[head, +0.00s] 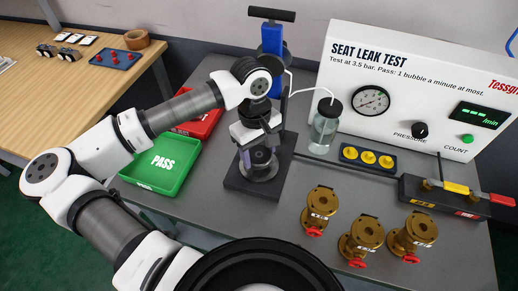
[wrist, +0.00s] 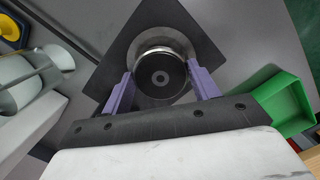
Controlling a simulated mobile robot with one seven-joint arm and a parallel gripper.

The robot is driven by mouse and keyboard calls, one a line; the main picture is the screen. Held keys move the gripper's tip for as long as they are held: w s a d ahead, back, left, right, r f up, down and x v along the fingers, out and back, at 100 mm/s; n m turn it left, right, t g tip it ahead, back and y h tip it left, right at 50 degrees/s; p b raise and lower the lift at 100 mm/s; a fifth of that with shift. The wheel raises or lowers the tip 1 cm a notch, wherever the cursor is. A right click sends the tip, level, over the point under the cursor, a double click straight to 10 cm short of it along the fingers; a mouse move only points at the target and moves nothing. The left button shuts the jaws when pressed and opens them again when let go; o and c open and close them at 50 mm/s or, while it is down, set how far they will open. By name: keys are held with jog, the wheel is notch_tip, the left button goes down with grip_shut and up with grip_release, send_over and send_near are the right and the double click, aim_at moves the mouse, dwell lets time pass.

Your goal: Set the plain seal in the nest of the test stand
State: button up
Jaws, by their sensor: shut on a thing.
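The test stand has a black square base (head: 240,188), a column and a blue clamp (head: 271,72) with a black handle above. My gripper (head: 260,160) is low in the stand, just above the base, beneath the clamp. In the wrist view, its two purple fingers (wrist: 160,78) are on either side of a dark round seal (wrist: 160,92) with a small centre hole, and are shut on it. A pale metal ring, seemingly the nest (wrist: 165,45), shows around the seal's far edge. I cannot tell whether the seal rests in the nest or is just above it.
A green PASS tray (head: 160,172) and a red tray (head: 203,122) stand to the left. A glass jar (head: 325,122) with tubing stands close right of the stand. Brass valves (head: 318,208), a black holder with yellow caps (head: 368,158) and the leak-test panel (head: 420,80) are further right.

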aim_at(257, 153)
jog(key=shift+f, duration=0.65)
jog(key=shift+f+b, duration=0.65)
jog(key=shift+b, duration=0.3)
jog(key=o, duration=1.3)
jog(key=shift+r+p, duration=0.7)
jog(key=shift+p, duration=0.35)
jog(key=r, duration=0.2)
jog(key=r+b, duration=0.1)
jog(key=r, duration=0.2)
jog(key=r+b, duration=0.1)
jog(key=r, duration=0.1)
jog(key=shift+w+a+r, duration=0.15)
jog(key=shift+w+a, duration=0.15)
jog(key=shift+w, duration=0.05)
